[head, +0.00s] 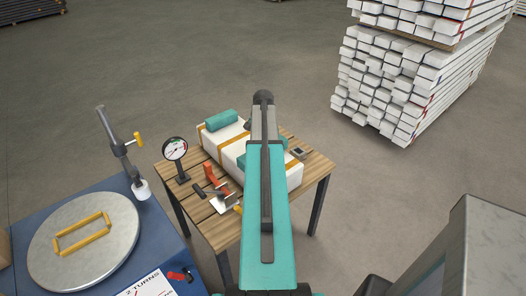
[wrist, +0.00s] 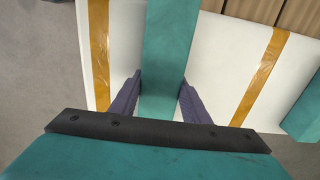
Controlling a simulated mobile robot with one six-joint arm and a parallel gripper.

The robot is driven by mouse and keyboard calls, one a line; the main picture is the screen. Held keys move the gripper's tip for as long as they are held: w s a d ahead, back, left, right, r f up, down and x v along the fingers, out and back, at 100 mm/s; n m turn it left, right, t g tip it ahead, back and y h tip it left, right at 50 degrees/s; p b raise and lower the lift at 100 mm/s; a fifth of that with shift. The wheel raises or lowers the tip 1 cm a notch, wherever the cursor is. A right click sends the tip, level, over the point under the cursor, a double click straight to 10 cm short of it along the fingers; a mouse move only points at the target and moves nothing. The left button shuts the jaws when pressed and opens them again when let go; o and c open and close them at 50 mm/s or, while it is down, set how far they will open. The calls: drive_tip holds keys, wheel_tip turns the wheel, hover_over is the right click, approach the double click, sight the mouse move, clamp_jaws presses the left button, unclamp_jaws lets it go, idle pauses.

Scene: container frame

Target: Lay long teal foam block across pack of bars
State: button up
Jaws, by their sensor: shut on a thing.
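The pack of bars is a white bundle with orange straps (head: 290,178) on a slatted wooden table; its white top also fills much of the wrist view (wrist: 214,70). My gripper (wrist: 160,88) is shut on the long teal foam block (wrist: 168,45), which runs away from the fingers crosswise over the pack, between the two straps. In the head view, teal parts of it show left of my arm (head: 242,160) and right of it. My arm hides its middle and the fingers there. I cannot tell whether it touches the pack.
A second teal block (head: 221,120) lies on the pack's far left end. A dial gauge (head: 174,150), a red-orange tool (head: 214,172) and small items stand on the wooden table (head: 317,165). A blue bench with a round plate (head: 110,215) is at left. White stacked bars stand back right.

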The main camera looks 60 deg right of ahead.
drive_tip(key=shift+f, duration=0.3)
drive_tip(key=o, duration=1.1)
drive_tip(key=shift+r, duration=0.15)
wheel_tip(320, 180, up, 13)
drive_tip(key=b, duration=0.2)
drive_tip(key=shift+r+b, duration=0.2)
drive_tip(key=shift+b, duration=0.15)
drive_tip(key=shift+r, duration=0.1)
idle(0.3)
